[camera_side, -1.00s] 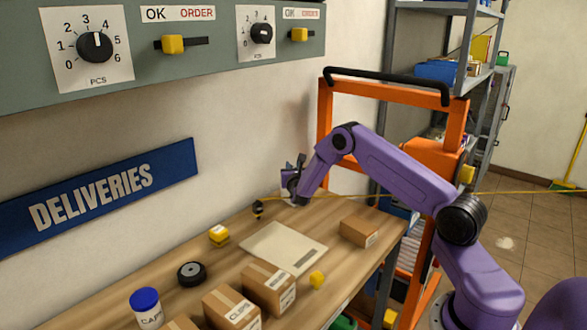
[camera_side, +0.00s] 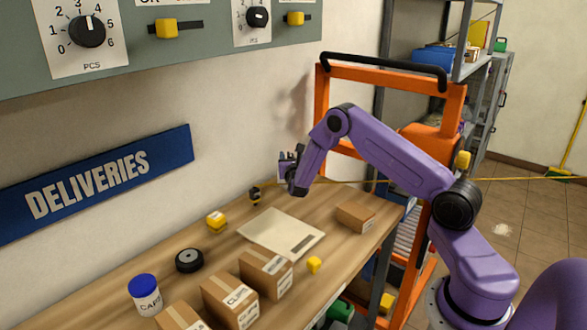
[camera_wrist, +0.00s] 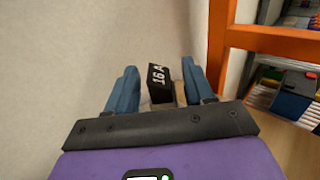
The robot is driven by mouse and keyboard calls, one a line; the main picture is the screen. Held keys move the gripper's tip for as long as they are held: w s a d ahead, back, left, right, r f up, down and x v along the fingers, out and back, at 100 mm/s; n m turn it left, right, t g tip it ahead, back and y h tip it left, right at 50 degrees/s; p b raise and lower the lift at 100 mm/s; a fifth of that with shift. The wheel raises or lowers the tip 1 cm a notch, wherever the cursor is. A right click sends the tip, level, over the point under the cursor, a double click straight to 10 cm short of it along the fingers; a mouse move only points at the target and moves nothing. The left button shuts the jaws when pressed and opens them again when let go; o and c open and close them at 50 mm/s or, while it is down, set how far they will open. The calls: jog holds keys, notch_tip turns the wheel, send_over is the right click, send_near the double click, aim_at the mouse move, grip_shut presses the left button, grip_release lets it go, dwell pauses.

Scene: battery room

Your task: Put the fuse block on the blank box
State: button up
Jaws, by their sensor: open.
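A small black block marked "16 A" (camera_wrist: 160,84), which I take for the fuse block, shows in the wrist view between my open fingers. I cannot tell whether they touch it. My gripper (camera_wrist: 158,90) also shows in the side view (camera_side: 287,165), above the back of the bench near the wall; the block cannot be made out there. A brown box (camera_side: 355,217) stands at the right end of the bench with only small marks on its visible side. It may be the blank box; the marks are too small to read. My gripper is left of it and higher.
Several labelled brown boxes (camera_side: 230,301) stand at the front. A pale flat sheet (camera_side: 275,232) lies mid-bench. A yellow item (camera_side: 216,221), a black roll (camera_side: 189,260) and a blue-capped jar (camera_side: 145,295) lie left. An orange frame (camera_side: 322,110) stands behind my arm; a yellow cord crosses there.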

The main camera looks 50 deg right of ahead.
jog(key=s+a+r+m+g, duration=0.3)
jog(key=s+a+r+m, duration=0.1)
jog(key=s+a, duration=0.4)
jog(key=s+a+r+m+g, duration=0.35)
jog(key=s+a, duration=0.25)
jog(key=s, duration=0.3)
jog(key=s+a+m+g+y, duration=0.2)
jog(key=s+a+y, duration=0.2)
jog(key=s, duration=0.6)
jog(key=s+a+r+m+g+y, duration=0.1)
jog(key=s+a+m+g+y, duration=0.1)
jog(key=s+a+y, duration=0.2)
jog(key=s+a+m+g+y, duration=0.2)
jog(key=s+a+y, duration=0.3)
jog(key=s+a, duration=0.4)
jog(key=s+m, duration=0.1)
jog(key=s, duration=0.6)
jog(key=shift+s+a+r, duration=0.15)
jog(key=shift+a, duration=0.2)
